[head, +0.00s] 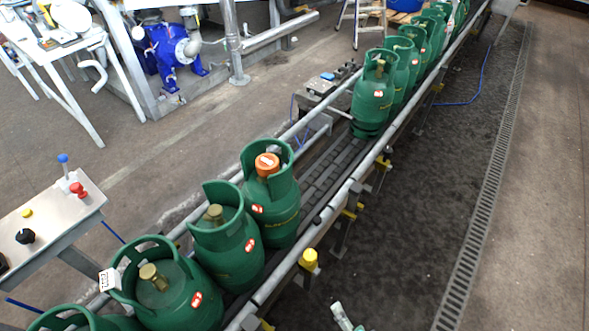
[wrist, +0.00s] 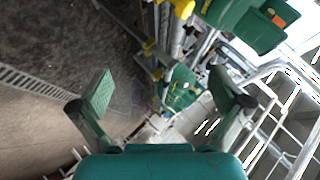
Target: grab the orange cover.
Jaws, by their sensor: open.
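The orange cover (head: 267,163) sits on the valve at the top of a green gas cylinder (head: 272,208), inside its open collar. This cylinder stands on the conveyor. My gripper (wrist: 162,94) is open and empty, its two green-padded fingers wide apart in the wrist view. A small pale and green piece at the bottom edge of the head view, right of the conveyor, looks like part of my gripper, apart from the cover. In the wrist view, a tilted green cylinder (wrist: 240,22) at the upper right bears an orange patch; I cannot tell if that is the cover.
Several green cylinders line the conveyor (head: 325,178), with a gap behind the covered one. Neighbouring cylinders (head: 227,240) have bare brass valves. A rail with yellow-capped posts (head: 309,259) borders the near side. A control panel (head: 52,222) stands left. The floor right of the conveyor is mostly clear.

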